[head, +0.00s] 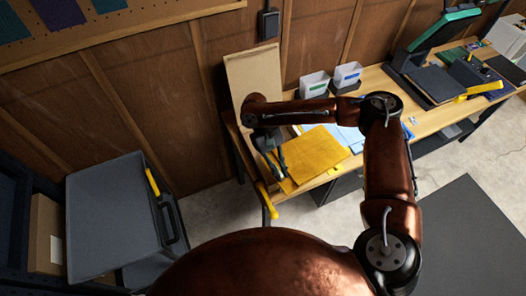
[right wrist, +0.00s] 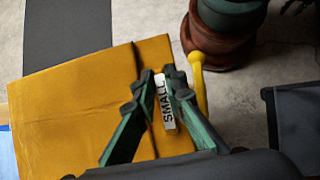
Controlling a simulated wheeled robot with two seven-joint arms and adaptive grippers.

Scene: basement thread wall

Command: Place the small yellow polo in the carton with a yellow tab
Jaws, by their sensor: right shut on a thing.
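The yellow polo (head: 318,152) is folded flat at the near left end of the wooden bench. It fills the middle of the right wrist view (right wrist: 75,95), where a white tag reading SMALL (right wrist: 167,108) shows at its edge. My right gripper (head: 278,168) is at the polo's left edge. My left gripper is not in view. I cannot make out a carton with a yellow tab for certain.
A grey tray-topped cart (head: 105,215) with a yellow bar stands at left, beside a brown carton (head: 47,235) with a white label. Two white bins (head: 314,86) (head: 348,75) stand at the back of the bench. Bare floor lies between cart and bench.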

